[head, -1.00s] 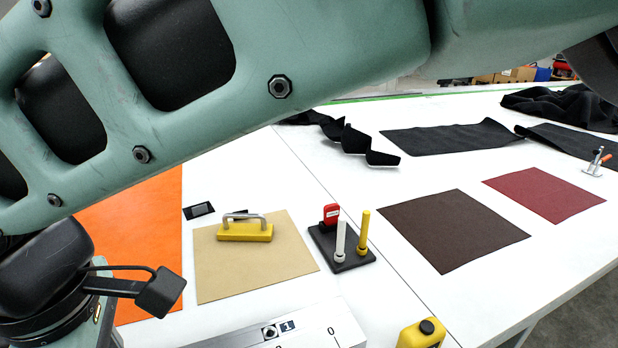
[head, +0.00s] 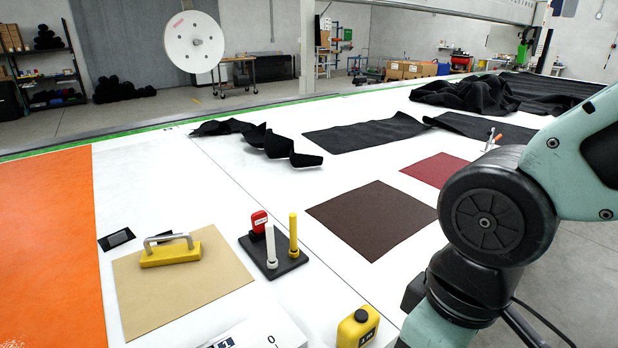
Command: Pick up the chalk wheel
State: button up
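A black stand (head: 290,263) on the white table holds an upright white stick (head: 271,246), an upright yellow stick (head: 293,234) and a small red piece (head: 259,221) with a pale label. The red piece may be the chalk wheel, but no wheel shows and I cannot be sure. All three stand clear, with nothing over them. My arm fills the right side of the head view. My gripper is outside the view, so its state does not show.
A yellow bottle (head: 357,328) stands in front. A brown sheet (head: 375,217) lies right of the stand, with black cloth (head: 365,134) behind. Bare table surrounds the stand.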

aim_at(259, 219)
jog(key=j+u, duration=0.75)
jog(key=i+j+u, duration=0.1)
jog(key=j+u, duration=0.15)
jog(key=u, duration=0.15)
